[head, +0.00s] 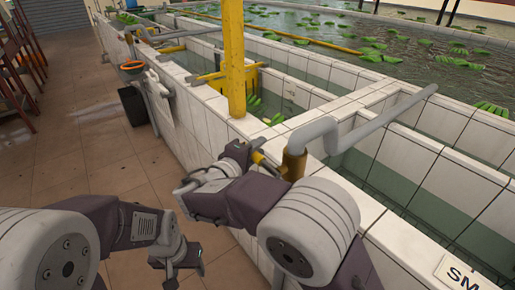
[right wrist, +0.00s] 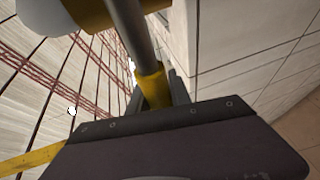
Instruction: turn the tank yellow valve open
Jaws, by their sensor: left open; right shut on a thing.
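The yellow valve (head: 294,163) sits on a grey pipe at the near edge of the tiled tank, in the middle of the head view. A short lever with a yellow end reaches left from it. My right gripper (head: 250,158) is shut on the lever. In the right wrist view, the grey lever comes down from the top and its yellow grip (right wrist: 152,86) lies between my right fingers (right wrist: 160,100). My fingers partly hide the grip. My left gripper (head: 178,264) is open and empty, low and left of the valve, over the floor.
A yellow post (head: 234,60) stands on the tank wall just behind my right gripper. The grey pipe (head: 375,122) runs right across the tank compartments. A black bin (head: 133,104) stands by the wall.

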